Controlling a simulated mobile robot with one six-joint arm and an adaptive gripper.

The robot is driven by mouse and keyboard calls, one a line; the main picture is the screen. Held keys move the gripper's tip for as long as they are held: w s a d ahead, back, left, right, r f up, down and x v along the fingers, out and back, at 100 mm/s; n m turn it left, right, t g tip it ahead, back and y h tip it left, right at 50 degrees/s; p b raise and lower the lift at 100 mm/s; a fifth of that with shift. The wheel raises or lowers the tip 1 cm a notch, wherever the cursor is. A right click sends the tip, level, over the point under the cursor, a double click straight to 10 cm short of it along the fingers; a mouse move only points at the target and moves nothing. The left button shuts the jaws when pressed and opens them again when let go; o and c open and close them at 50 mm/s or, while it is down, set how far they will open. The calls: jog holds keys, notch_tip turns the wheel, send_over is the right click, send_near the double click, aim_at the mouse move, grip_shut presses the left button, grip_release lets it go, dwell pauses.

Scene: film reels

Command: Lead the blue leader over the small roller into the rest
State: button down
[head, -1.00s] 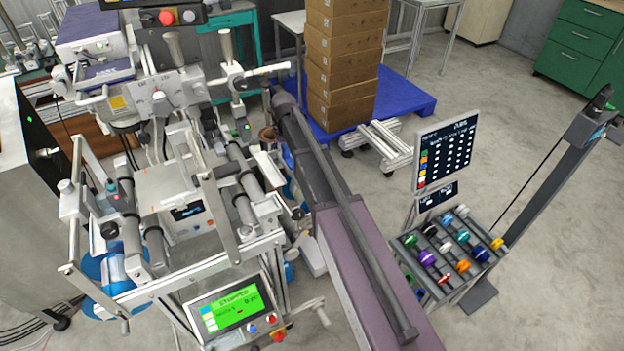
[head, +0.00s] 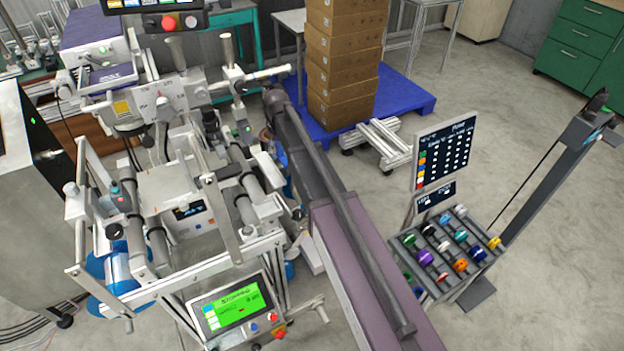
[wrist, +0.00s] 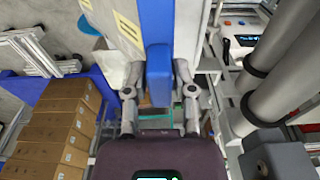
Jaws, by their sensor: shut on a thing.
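In the wrist view my gripper (wrist: 159,80) is shut on the blue leader (wrist: 158,62), which stands upright between the two fingers. Beyond it hangs a white web with yellow marks and a broad blue strip (wrist: 188,30). Thick grey rollers (wrist: 290,60) lie to the right, apart from my fingers. In the head view the machine's grey rollers (head: 246,205) sit in its frame, left of my arm. My gripper is hidden there behind my arm and the machine. I cannot tell which roller is the small one, nor pick out the rest.
A green-screened panel (head: 232,305) with red and blue buttons is on the machine's front. Stacked cartons (head: 345,65) stand on a blue pallet (head: 405,100) behind. A rack of coloured rolls (head: 448,250) stands at the right. Bare floor (head: 540,170) lies beyond it.

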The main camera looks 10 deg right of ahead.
jog(key=shift+s+a+r+p, duration=0.25)
jog(key=shift+a+r+p, duration=0.5)
jog(key=shift+r+p, duration=0.1)
jog(key=shift+s+a+r+p, duration=0.25)
jog(key=shift+a+r+p, duration=0.5)
jog(key=shift+r, duration=0.1)
jog(key=shift+a+r, duration=0.1)
jog(key=shift+a, duration=0.05)
dwell(0.4)
dwell(0.9)
notch_tip(320, 180, up, 3)
jog(key=p, duration=0.2)
jog(key=shift+f+p, duration=0.2)
jog(key=shift+p, duration=0.2)
jog(key=shift+f, duration=0.15)
jog(key=b, duration=1)
send_over(271, 171)
notch_tip(271, 171, down, 10)
jog(key=shift+s+r, duration=0.15)
jog(key=shift+r, duration=0.1)
jog(key=shift+f+b, duration=1.2)
jog(key=shift+f, duration=0.15)
dwell(0.8)
